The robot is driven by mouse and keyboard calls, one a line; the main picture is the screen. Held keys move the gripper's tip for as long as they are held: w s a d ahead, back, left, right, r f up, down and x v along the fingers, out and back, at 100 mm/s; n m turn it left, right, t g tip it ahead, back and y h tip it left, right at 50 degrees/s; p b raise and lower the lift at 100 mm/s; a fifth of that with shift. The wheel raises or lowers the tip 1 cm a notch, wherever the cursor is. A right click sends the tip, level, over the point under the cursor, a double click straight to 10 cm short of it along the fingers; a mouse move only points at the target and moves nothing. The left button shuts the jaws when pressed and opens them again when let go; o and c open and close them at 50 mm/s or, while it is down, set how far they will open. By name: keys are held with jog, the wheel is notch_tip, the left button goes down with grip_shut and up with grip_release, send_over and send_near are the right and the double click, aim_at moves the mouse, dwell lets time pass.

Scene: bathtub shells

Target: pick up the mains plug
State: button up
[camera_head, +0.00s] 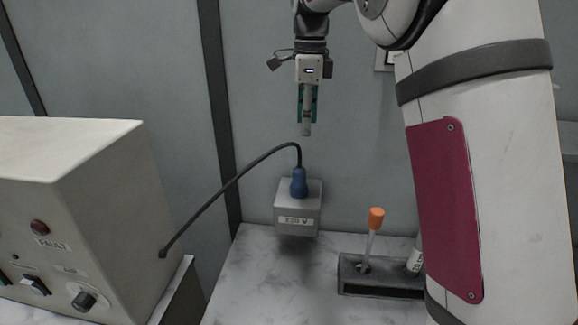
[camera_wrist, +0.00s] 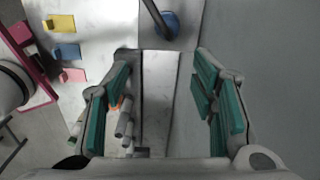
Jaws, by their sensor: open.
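The mains plug (camera_head: 299,184) is blue with a black cable rising from its top. It stands upright in the top of a grey socket box (camera_head: 297,216) by the back wall. The cable arcs left to the beige machine. My gripper (camera_head: 306,130) points down above the plug, apart from it, with clear space between. In the wrist view my gripper (camera_wrist: 163,105) has its teal-padded fingers spread wide with nothing between them. The plug (camera_wrist: 169,26) shows there at the top, beyond the fingers, partly hidden by its cable.
A beige machine (camera_head: 90,165) with a knob and switches stands at the left. A dark rack (camera_head: 385,285) with an orange-capped tube (camera_head: 376,219) sits right of the box. The marble top (camera_head: 250,290) is bare in front of the box. Coloured tabs (camera_wrist: 69,51) show in the wrist view.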

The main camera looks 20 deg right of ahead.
jog(key=w, duration=0.1)
jog(key=p, duration=0.2)
send_near(299, 168)
jog(key=shift+m, duration=0.3)
jog(key=f, duration=0.5)
jog(key=shift+d, duration=0.3)
jog(key=shift+w+a+f+p, duration=0.15)
jog(key=shift+f+p, duration=0.25)
jog(key=shift+f, duration=0.9)
jog(key=shift+w+a+f+p, duration=0.15)
jog(key=shift+f+p, duration=0.2)
jog(key=shift+f, duration=1)
jog(key=shift+c, duration=0.4)
grip_shut()
